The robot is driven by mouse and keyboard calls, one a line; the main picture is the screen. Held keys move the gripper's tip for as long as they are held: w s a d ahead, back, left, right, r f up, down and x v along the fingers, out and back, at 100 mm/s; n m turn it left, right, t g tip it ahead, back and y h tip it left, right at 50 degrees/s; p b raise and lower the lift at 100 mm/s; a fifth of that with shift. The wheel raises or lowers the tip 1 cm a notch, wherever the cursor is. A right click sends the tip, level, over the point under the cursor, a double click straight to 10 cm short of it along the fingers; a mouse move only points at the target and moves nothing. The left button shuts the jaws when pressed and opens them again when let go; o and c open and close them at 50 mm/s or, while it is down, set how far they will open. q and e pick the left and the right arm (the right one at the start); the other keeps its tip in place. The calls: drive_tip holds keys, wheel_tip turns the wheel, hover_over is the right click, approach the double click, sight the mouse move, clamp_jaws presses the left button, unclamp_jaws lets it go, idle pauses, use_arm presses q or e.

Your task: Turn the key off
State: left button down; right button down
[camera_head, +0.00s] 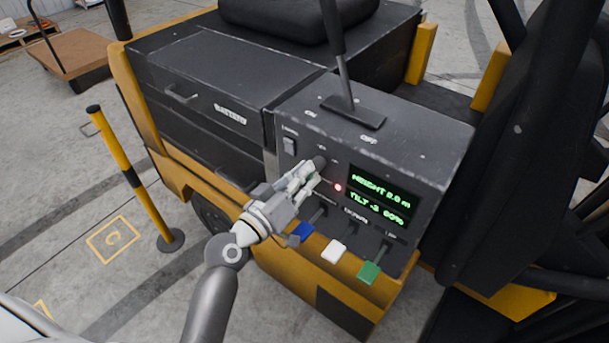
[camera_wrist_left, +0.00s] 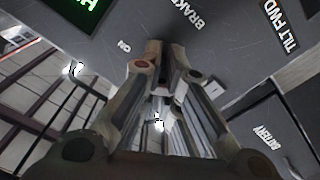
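The key (camera_head: 319,162) is a small dark knob on the front face of the black control console, left of the lit display. My left gripper (camera_head: 311,172) reaches it from the lower left, with both fingertips at the knob. In the left wrist view the brown-black key (camera_wrist_left: 153,50) sits between the tips of my left gripper (camera_wrist_left: 166,73), which look closed on it. The fingers hide part of the key, and I cannot tell its turn position. A small red light (camera_head: 338,187) glows beside it. My right gripper is not in view.
The green-text display (camera_head: 377,197) is right of the key. Blue (camera_head: 301,232), white (camera_head: 334,251) and green (camera_head: 370,272) lever handles stick out below. A tall black lever (camera_head: 346,85) stands on the console top by ON and OFF labels. A yellow-black post (camera_head: 132,178) stands left.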

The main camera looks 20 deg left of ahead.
use_arm(q)
drive_tip(key=shift+r+n, duration=0.15)
drive_tip(key=shift+n, duration=0.15)
drive_tip(key=n+p, duration=0.2)
drive_tip(key=n, duration=0.2)
drive_tip(key=shift+n+p, duration=0.3)
drive_tip(key=shift+n, duration=0.1)
drive_tip(key=n+p, duration=0.1)
drive_tip(key=n, duration=0.2)
drive_tip(key=shift+n+p, duration=0.55)
drive_tip(key=shift+n, duration=1.25)
drive_tip(key=c, duration=1.6)
unclamp_jaws()
drive_tip(key=o, duration=0.6)
drive_tip(key=shift+w, duration=0.2)
